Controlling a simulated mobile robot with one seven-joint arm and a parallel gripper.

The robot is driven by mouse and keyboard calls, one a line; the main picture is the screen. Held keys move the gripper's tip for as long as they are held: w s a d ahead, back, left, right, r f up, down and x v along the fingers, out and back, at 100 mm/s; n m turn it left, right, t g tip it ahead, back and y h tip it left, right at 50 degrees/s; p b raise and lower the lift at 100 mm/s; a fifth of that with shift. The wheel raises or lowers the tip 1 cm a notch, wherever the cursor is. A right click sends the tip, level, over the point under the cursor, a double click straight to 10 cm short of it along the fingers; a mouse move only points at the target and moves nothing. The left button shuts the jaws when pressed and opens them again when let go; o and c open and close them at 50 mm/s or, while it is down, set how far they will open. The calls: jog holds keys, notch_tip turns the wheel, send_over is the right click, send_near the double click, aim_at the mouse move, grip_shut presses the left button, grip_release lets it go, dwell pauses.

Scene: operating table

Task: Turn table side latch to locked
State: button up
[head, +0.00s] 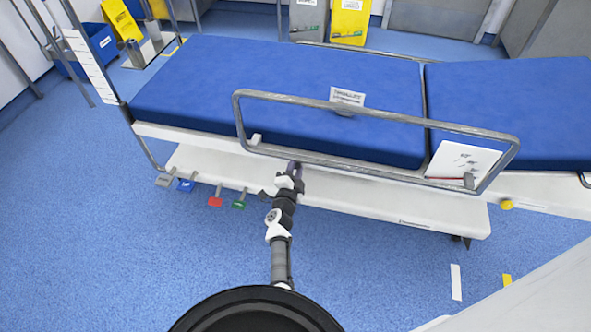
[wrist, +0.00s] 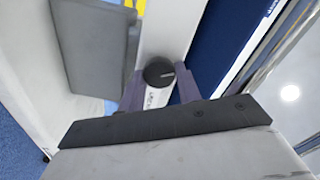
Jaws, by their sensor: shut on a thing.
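The operating table (head: 180,131) has a blue mattress and a white side frame, with a metal side rail (head: 375,119) along its near side. My gripper (head: 294,170) reaches the near side of the table, just below the rail. In the wrist view, the two fingers of my gripper (wrist: 160,88) stand on either side of a round black knob (wrist: 158,71) with a light line on its face, which I take for the side latch. The gripper is shut on it. A white labelled part shows just below the knob. In the head view the knob is hidden by my arm.
Several coloured pedals, among them a red one (head: 215,202) and a green one (head: 239,204), stick out under the table left of my arm. A yellow knob (head: 507,204) is at the right. A grey panel (wrist: 92,55) is close by in the wrist view. The near floor is open.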

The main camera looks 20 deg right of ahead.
jog(key=m+b, duration=0.1)
jog(key=m, duration=0.4)
jog(key=shift+f, duration=0.15)
jog(key=shift+m+b, duration=0.3)
dwell(0.3)
jog(key=o, duration=1)
jog(key=shift+c, duration=0.2)
